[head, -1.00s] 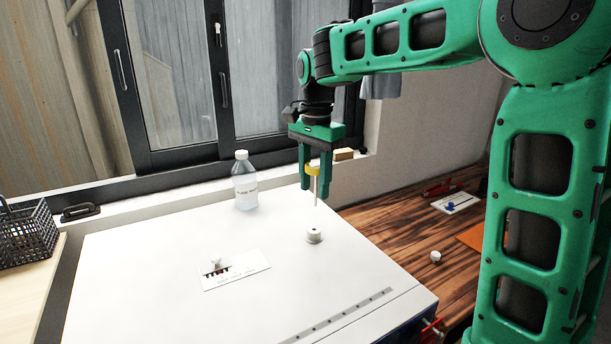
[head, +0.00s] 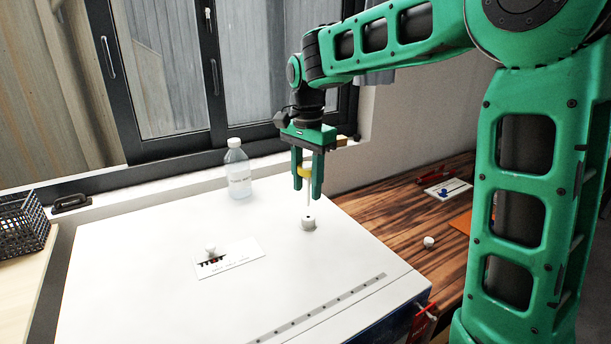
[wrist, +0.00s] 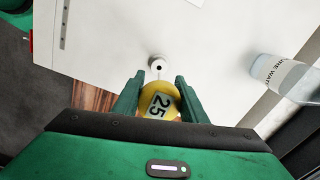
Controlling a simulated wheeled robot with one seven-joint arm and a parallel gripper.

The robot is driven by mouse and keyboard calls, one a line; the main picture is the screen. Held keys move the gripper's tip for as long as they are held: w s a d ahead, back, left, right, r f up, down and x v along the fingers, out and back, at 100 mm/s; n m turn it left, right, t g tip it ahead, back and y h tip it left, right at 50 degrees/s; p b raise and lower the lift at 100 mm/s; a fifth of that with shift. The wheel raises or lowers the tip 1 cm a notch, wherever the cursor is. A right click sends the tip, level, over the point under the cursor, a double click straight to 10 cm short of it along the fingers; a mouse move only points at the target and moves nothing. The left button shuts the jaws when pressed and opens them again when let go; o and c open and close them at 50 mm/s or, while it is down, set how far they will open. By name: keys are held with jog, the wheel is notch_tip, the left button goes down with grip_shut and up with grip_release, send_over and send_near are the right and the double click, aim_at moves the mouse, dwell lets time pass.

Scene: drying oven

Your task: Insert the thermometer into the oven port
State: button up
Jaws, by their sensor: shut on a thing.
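My gripper (head: 308,180) is shut on the yellow head of the thermometer (head: 304,171). In the wrist view the head (wrist: 158,103) shows the number 25 between the two green fingers. The thin stem points down, upright, over the oven port (head: 308,223), a small white round fitting on the white oven top (head: 150,290).
A clear bottle (head: 237,170) stands at the back of the oven top. A white card (head: 230,260) with a small white knob (head: 210,248) lies left of the port. A black wire basket (head: 24,226) is at far left. The oven top around the port is clear.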

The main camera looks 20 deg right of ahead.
aim_at(307, 215)
jog(key=shift+f, duration=1)
jog(key=shift+s+f, duration=0.1)
jog(key=shift+f, duration=3.7)
dwell(0.9)
jog(key=shift+r, duration=0.1)
notch_tip(307, 215, up, 7)
dwell(1.8)
